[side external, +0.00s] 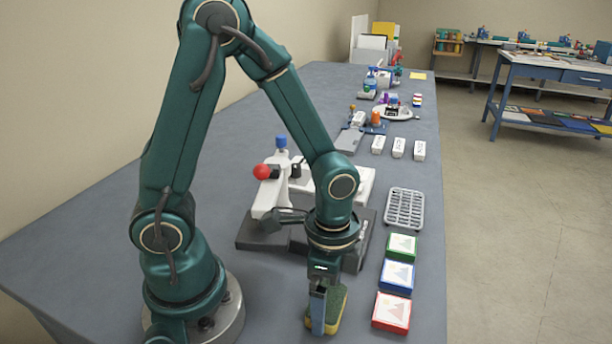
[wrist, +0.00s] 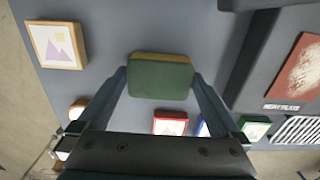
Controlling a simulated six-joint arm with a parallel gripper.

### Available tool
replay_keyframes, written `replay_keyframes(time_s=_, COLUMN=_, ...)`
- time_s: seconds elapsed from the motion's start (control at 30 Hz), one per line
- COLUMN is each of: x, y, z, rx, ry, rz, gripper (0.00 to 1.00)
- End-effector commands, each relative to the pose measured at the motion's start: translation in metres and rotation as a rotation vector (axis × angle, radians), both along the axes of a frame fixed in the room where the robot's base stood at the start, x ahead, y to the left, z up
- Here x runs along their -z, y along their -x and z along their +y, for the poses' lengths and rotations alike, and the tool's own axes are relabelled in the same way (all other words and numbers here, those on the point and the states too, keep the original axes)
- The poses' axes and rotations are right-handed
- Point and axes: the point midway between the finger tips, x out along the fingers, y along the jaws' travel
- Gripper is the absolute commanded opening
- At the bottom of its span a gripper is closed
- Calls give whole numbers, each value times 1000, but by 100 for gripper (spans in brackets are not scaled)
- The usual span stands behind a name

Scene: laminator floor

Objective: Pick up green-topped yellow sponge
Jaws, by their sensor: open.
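The sponge (side external: 339,308), with a dark green top and a yellow body, lies on the grey table near its front. In the wrist view the sponge (wrist: 160,80) shows its green face, with a yellow strip along the far edge. My gripper (side external: 320,328) points down at the sponge and hides part of it in the side view. In the wrist view my gripper (wrist: 160,76) is open, with one finger close to each short end of the sponge. I cannot tell whether the fingers touch it.
Red (side external: 391,312), blue (side external: 396,278) and green (side external: 402,246) framed tiles line the table's right side, before a grey rack (side external: 405,209). A laminating press (side external: 268,195) stands behind my gripper. An orange-framed tile (wrist: 57,45) lies left in the wrist view. Bare table surrounds the sponge.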

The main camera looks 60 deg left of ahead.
Motion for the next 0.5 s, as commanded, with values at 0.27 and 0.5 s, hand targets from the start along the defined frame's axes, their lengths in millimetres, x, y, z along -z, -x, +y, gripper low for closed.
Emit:
replay_keyframes(time_s=0.27, x=6, y=0, z=0, rx=-1, ry=0, rz=-1, gripper=100)
replay_keyframes(time_s=0.5, x=6, y=0, z=0, rx=-1, ry=0, rz=-1, gripper=50)
